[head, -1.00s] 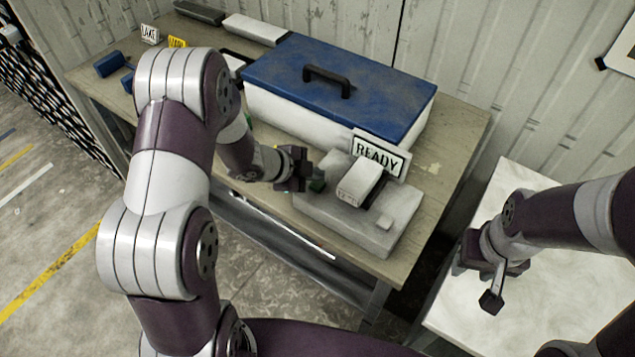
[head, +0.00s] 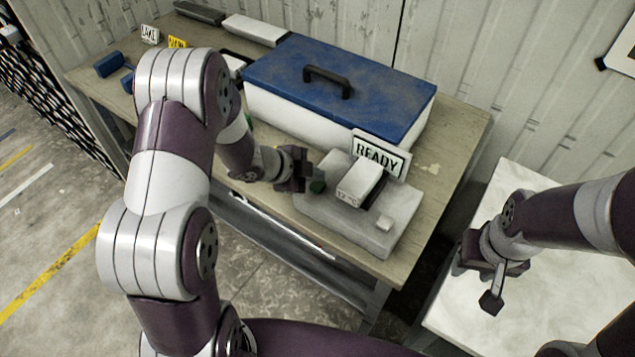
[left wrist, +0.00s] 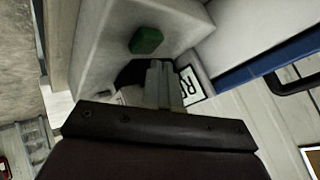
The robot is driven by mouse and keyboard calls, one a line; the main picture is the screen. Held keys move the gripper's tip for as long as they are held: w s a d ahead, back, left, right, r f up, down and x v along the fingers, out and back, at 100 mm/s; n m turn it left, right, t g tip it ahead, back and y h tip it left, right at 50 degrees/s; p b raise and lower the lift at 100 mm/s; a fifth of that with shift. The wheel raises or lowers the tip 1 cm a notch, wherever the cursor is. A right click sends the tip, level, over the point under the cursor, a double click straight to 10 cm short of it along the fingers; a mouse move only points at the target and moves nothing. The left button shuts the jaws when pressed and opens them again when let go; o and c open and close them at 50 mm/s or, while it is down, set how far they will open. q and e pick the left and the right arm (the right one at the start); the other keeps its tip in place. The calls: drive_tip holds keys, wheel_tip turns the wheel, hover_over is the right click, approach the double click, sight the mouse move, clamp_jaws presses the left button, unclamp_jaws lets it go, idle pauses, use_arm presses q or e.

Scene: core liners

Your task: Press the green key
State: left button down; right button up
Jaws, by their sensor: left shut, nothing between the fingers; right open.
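The green key (left wrist: 146,40) is a small block on top of the pale grey device (head: 345,230), seen clearly in the left wrist view. In the head view the key (head: 317,186) looks dark, at the device's left end beside my left gripper (head: 305,178). My left gripper is shut and empty. Its fingertips (left wrist: 160,65) show just below and right of the key in the left wrist view; whether they touch it I cannot tell. My right gripper (head: 490,285) is open and empty over the white surface at the right.
A READY sign (head: 378,155) stands behind the device's raised block (head: 360,182). A white box with a blue lid (head: 340,80) stands behind. The wooden bench (head: 455,145) has bare room at its right end.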

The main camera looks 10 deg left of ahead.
sight(314, 186)
use_arm(q)
drive_tip(key=shift+f, duration=0.15)
idle(0.3)
drive_tip(key=shift+f, duration=0.3)
drive_tip(key=shift+f+b, duration=0.55)
drive_tip(key=shift+b, duration=0.05)
idle(0.5)
drive_tip(key=shift+r, duration=0.15)
drive_tip(key=shift+r+p, duration=0.85)
drive_tip(key=shift+p, duration=0.15)
wheel_tip(314, 186, up, 5)
drive_tip(key=p, duration=0.5)
drive_tip(key=shift+r, duration=0.1)
